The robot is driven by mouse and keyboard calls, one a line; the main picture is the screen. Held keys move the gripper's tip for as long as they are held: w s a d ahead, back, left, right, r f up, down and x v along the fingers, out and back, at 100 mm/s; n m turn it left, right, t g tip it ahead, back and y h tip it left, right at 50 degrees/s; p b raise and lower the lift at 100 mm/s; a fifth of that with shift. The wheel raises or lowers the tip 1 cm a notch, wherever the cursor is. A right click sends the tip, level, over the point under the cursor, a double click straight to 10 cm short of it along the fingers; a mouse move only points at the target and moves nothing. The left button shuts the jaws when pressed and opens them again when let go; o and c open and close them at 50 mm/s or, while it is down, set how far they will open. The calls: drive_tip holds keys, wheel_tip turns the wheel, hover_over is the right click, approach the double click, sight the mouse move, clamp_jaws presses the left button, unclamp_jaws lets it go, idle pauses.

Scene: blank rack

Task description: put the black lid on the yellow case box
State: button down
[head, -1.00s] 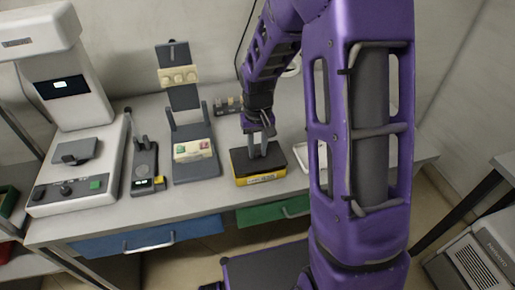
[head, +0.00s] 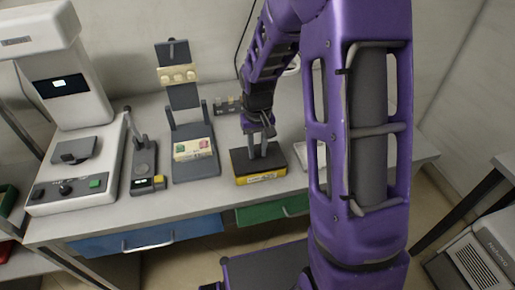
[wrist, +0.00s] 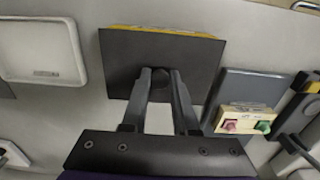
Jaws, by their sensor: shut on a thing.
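The yellow case box (head: 262,180) stands on the bench near its front edge. The black lid (head: 273,160) lies over its top and hides the inside. In the wrist view the lid (wrist: 200,62) is a flat black square, with a yellow strip of the box (wrist: 165,31) showing along its far edge. My gripper (head: 264,152) points down at the middle of the lid. In the wrist view my gripper (wrist: 160,76) is shut on the lid's small dark knob. I cannot tell whether the lid is fully seated.
A grey stand (head: 195,165) with a cream block (head: 192,149) is left of the box. A small device (head: 143,165) and a white instrument (head: 80,185) stand farther left. A white tray (wrist: 40,50) lies on the other side of the box. Little bench shows in front.

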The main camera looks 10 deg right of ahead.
sight(257, 151)
drive_tip(key=shift+f+b, duration=0.3)
drive_tip(key=shift+f, duration=0.2)
drive_tip(key=c, duration=0.6)
unclamp_jaws()
drive_tip(key=shift+r, duration=0.1)
wheel_tip(257, 151, up, 17)
drive_tip(key=p, duration=0.2)
drive_tip(key=shift+r, duration=0.1)
